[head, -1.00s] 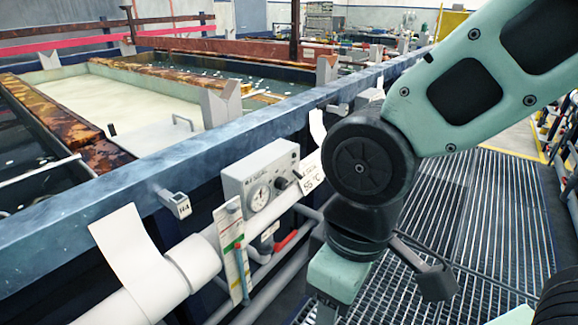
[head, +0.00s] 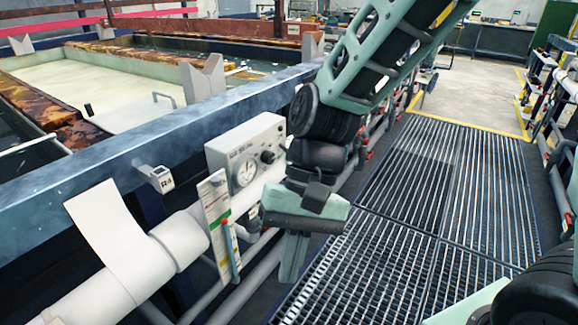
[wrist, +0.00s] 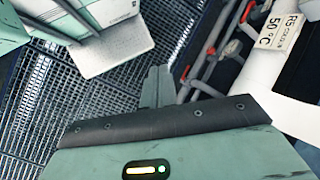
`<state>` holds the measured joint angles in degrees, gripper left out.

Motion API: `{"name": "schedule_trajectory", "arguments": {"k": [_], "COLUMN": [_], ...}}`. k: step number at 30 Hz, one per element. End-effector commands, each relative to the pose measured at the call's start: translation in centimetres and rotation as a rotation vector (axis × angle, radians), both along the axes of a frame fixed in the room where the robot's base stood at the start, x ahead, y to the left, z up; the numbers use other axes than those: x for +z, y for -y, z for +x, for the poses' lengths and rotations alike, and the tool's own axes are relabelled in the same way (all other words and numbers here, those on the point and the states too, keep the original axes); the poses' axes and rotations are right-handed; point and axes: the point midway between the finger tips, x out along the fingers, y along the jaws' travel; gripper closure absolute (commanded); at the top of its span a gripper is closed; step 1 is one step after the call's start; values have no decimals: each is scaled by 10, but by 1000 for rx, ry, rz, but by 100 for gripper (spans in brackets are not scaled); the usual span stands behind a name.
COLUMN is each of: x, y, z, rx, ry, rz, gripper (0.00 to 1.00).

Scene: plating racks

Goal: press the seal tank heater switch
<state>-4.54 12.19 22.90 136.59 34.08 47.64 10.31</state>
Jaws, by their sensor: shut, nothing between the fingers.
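A grey control box (head: 245,155) is mounted on the side of the tank rail in the head view. It carries a round dial (head: 245,172), a black knob (head: 268,156) and small lettering that I cannot read for certain. I cannot tell which part is the heater switch; the box's right edge is close to my arm in the picture. My gripper (head: 291,272) hangs below and right of the box, its fingers together and pointing down, empty. In the wrist view the closed fingers (wrist: 157,78) show over grating and pipes; the box is not visible there.
A white coloured-band card (head: 215,225) hangs by the white pipe (head: 110,285). An R5 50 °C label (wrist: 280,30) shows in the wrist view. The grating walkway (head: 440,200) at right is clear.

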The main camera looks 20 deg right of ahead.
Motion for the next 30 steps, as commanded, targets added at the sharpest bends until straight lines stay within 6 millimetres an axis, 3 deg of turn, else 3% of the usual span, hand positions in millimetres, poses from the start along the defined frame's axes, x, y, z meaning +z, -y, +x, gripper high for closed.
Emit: {"name": "schedule_trajectory", "arguments": {"k": [1, 6, 11, 14, 18, 21, 27, 30], "x": [-15, -35, -53, -65, -86, -101, -123, -127], "y": [-2, -8, 8, 33, 89, 135, 205, 221], "z": [16, 75, 148, 198, 265, 301, 338, 344], "rx": [-124, -530, -893, -1104, -1368, -1508, -1665, -1693], "ry": [-85, -370, -634, -796, -1006, -1126, -1267, -1295], "rz": [34, 179, 364, 507, 737, 900, 1137, 1188], "gripper": [100, 100, 100, 100, 100, 100, 100, 100]}}
